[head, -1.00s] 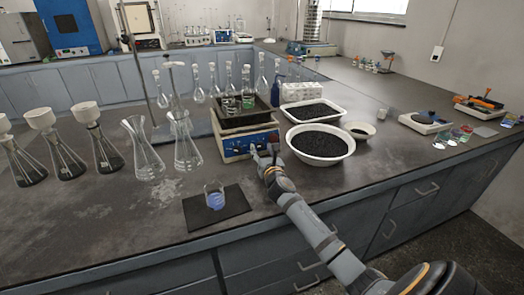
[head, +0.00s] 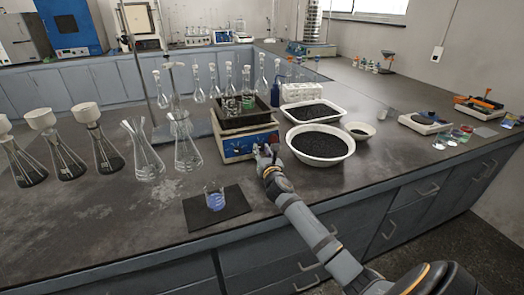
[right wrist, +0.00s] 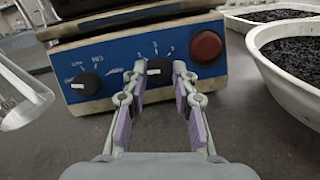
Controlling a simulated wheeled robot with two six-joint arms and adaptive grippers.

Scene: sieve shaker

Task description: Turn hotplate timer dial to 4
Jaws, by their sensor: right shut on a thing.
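The hotplate (head: 237,143) has a blue front panel, and it also fills the upper part of the right wrist view (right wrist: 118,62). The dial (right wrist: 160,70) right of the panel's middle is a black knob with a pale pointer mark on its left side and printed marks around it. My right gripper (right wrist: 159,76) is shut on this dial, one finger on each side; it also shows in front of the panel in the head view (head: 265,152). The small numbers are too blurred to read surely. My left gripper is not in view.
A second black dial (right wrist: 86,84) sits at the panel's left, and a red button (right wrist: 207,46) at its upper right. A white bowl of black grains (head: 320,145) stands close right. A small beaker (head: 214,197) on a dark mat is in front left.

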